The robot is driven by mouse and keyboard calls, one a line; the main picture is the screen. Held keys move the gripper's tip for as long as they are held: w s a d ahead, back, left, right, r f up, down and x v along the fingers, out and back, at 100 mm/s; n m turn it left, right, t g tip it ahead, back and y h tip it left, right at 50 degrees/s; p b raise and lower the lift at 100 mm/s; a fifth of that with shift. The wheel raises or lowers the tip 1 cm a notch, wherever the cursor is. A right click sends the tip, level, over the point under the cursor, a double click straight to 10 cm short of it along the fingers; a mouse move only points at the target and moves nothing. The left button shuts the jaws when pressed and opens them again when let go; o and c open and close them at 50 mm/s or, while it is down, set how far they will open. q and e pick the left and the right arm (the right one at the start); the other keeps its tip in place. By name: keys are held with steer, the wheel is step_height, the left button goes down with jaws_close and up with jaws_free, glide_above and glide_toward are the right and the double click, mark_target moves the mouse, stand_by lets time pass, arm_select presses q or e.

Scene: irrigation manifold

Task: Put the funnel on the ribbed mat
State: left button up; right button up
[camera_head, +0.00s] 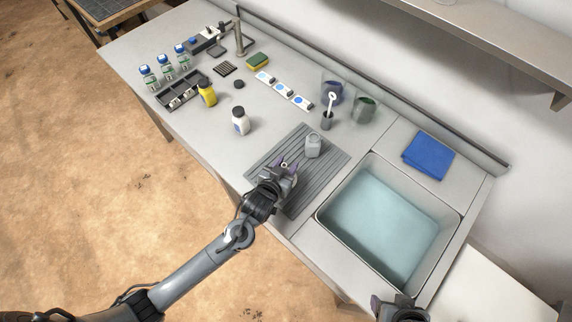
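The ribbed mat (325,165) is a grey grooved panel on the counter, left of the water basin.
A grey bottle (313,146) stands on the mat's far part. The basin (321,214) holds water. A white bottle (240,124), a yellow bottle (208,96) and a dark tray (164,98) stand to the left. Clear jugs (364,110) stand behind; a blue cloth (428,155) lies at right.

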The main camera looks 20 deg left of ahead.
arm_select(q)
steer(key=shift+o, duration=0.3)
steer(key=shift+r, duration=0.1)
steer(key=shift+r, duration=0.1)
steer(key=shift+s+r, duration=0.15)
steer(key=shift+s, duration=0.3)
steer(key=s+a+r+g, duration=0.1)
steer(key=s+a+g, duration=0.1)
steer(key=s, duration=0.7)
steer(key=s+a+r+g, duration=0.1)
steer(key=s+g, duration=0.3)
steer(key=s, duration=0.4)
steer(key=s+a+r+m+g+p, duration=0.1)
steer(key=s+a+g, duration=0.2)
steer(key=s, duration=0.6)
steer(key=shift+s+a+r+g+y, duration=0.15)
steer(key=shift+s+a+g+y, duration=0.05)
steer(key=shift+s+g+y, duration=0.2)
steer(key=shift+r, duration=0.1)
step_height(320, 180, up, 23)
steer(key=p, duration=2.3)
